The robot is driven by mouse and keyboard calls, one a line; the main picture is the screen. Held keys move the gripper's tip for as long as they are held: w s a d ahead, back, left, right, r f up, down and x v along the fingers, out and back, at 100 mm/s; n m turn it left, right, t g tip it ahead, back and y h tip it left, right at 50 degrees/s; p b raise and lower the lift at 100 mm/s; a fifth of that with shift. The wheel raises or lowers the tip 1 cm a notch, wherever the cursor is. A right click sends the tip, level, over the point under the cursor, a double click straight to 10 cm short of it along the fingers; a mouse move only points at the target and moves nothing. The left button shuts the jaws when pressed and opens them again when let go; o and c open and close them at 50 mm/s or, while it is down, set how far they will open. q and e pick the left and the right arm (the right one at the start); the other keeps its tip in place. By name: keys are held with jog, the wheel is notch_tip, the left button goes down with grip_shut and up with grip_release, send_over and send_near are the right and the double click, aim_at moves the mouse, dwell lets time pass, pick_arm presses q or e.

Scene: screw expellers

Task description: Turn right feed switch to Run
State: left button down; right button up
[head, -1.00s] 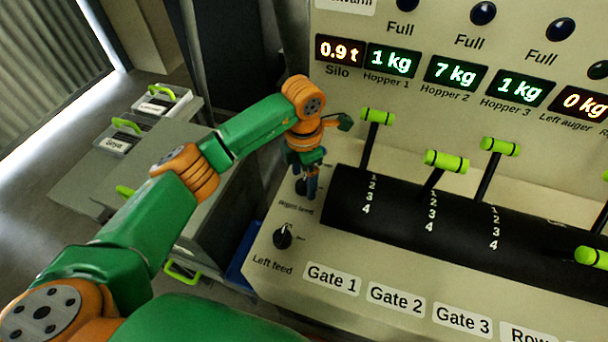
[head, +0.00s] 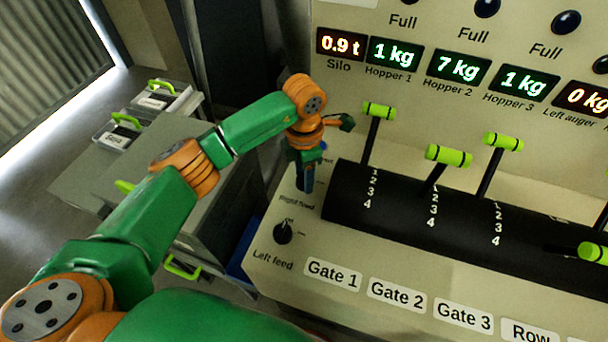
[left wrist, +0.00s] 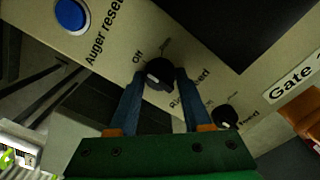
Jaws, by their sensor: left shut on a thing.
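The right feed switch is a black round knob (left wrist: 159,73) on the pale panel, seen in the left wrist view with the "Off" label just above its left side. A second label beside it is too blurred to read. My left gripper (left wrist: 160,78) is shut on this knob, with one blue finger on each side. In the head view, my left gripper (head: 307,185) points down at the panel and mostly hides the knob. The knob's exact setting is hard to tell. My right gripper is not in view.
The left feed knob (head: 283,232) is close in front, also seen in the left wrist view (left wrist: 225,117). A blue auger reset button (left wrist: 71,14) is on the other side. The black lever housing (head: 400,215) with green-handled gate levers (head: 379,110) stands close to the right.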

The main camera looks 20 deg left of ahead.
pick_arm(q)
jog(key=shift+f+m+b, duration=0.25)
jog(key=shift+m+b, duration=0.8)
jog(key=shift+m, duration=0.15)
jog(key=m+b, duration=0.2)
jog(key=shift+m, duration=0.3)
jog(key=m+b, duration=0.1)
jog(key=m, duration=0.2)
jog(key=shift+r+b, duration=0.15)
jog(key=shift+b, duration=0.2)
jog(key=shift+m+b, duration=0.35)
jog(key=shift+m, duration=1.35)
jog(key=shift+c, duration=1.7)
grip_release()
jog(key=shift+r, duration=0.1)
